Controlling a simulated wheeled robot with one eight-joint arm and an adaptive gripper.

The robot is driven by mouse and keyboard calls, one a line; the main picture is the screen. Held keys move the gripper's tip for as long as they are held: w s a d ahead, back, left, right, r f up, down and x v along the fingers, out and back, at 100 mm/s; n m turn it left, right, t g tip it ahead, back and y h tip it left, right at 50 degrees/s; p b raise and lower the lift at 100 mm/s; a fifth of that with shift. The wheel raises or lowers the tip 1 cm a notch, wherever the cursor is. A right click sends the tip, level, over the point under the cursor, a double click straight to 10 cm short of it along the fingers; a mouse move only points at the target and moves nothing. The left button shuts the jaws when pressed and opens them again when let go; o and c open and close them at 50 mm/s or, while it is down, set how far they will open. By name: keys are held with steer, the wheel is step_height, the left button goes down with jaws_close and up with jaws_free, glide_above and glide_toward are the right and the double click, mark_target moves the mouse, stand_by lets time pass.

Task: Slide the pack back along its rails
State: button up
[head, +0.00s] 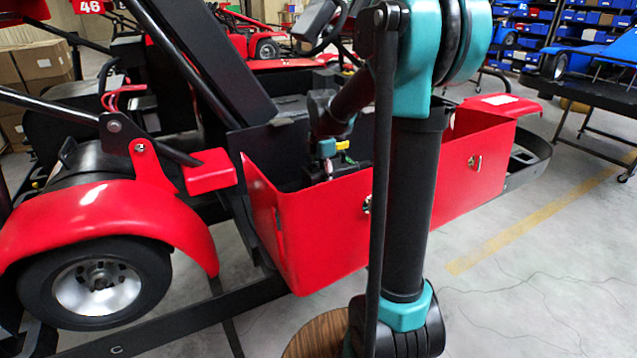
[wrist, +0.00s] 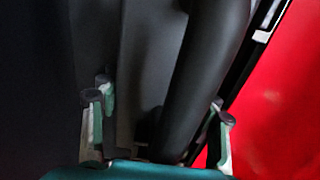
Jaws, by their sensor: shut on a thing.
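My gripper (head: 328,168) reaches down into the open red side box of the kart, with its fingers partly hidden behind the box's front wall. In the wrist view, its two fingers (wrist: 157,118) stand either side of a thick, rounded black bar (wrist: 205,60), which looks like the pack's handle. The gripper is shut on this bar. In the head view, the dark pack (head: 352,170) sits low in the box under my gripper, with a small yellow part by it. Most of the pack and its rails are hidden by the red wall and my arm.
The red box wall (head: 320,235) stands close beside my gripper, and shows at right in the wrist view (wrist: 285,100). A black slanted panel (head: 205,60) rises left of the box. The kart's wheel (head: 98,287) is at left.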

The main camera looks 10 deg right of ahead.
steer(key=shift+w+d, duration=0.2)
steer(key=shift+d, duration=0.3)
steer(key=shift+w+d, duration=0.15)
steer(key=shift+d, duration=0.3)
steer(key=o, duration=2)
steer(key=shift+c, duration=0.2)
steer(key=shift+r, duration=0.1)
